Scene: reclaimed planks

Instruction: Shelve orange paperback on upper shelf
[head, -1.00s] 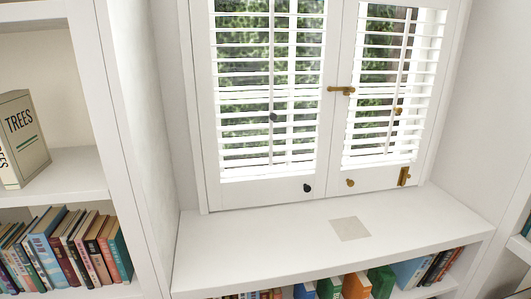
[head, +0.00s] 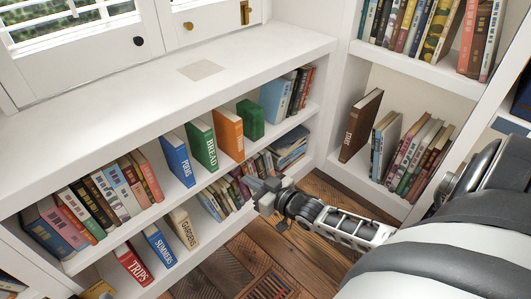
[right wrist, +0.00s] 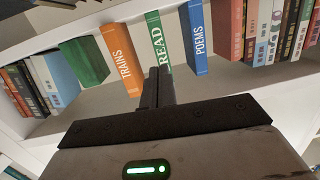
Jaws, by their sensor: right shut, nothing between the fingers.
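The orange paperback (head: 228,134) stands upright on the upper shelf (head: 205,183) of the low bookcase under the window sill. It is between the green BREAD book (head: 202,145) and a plain green book (head: 250,119). In the right wrist view its spine reads TRAINS (right wrist: 121,60). My right gripper (head: 254,184) is shut and empty, in front of the bookcase and apart from the orange paperback. Its closed fingers also show in the right wrist view (right wrist: 158,78), overlapping the lower part of the green BREAD book there.
The blue POEMS book (head: 177,160) stands left of BREAD. Rows of books fill both ends of that shelf. Below stand TRIPS (head: 133,264), SUMMERS (head: 159,245) and GARDENS (head: 183,229). A tall bookcase (head: 385,195) stands at right. The sill (head: 120,110) is bare except for a beige square.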

